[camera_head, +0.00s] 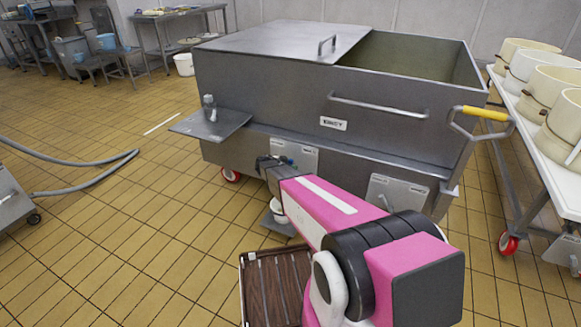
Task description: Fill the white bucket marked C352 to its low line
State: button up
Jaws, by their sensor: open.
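A white bucket (184,64) stands on the floor at the back left, behind the vat's corner. It is too small for me to read any mark or line on it. My gripper (263,164) is a dark shape at the far end of my pink arm, close in front of a control panel (300,153) low on the steel vat (260,85). It is open, and I see nothing held in it. A small teal part (285,160) shows on the panel just beside my gripper. My arm hides part of the vat's lower front.
The vat stands on red wheels, its lid (275,38) covering part of the top. A side shelf (210,125) juts out left. A second panel (390,195) is at right. A hose (85,185) lies left. Tubs (549,90) line the right table. A brown slatted crate (262,290) is in front.

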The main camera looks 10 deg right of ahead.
jog(key=v, duration=1)
jog(key=shift+a+r, duration=0.15)
jog(key=shift+a, duration=0.25)
jog(key=shift+s, duration=0.1)
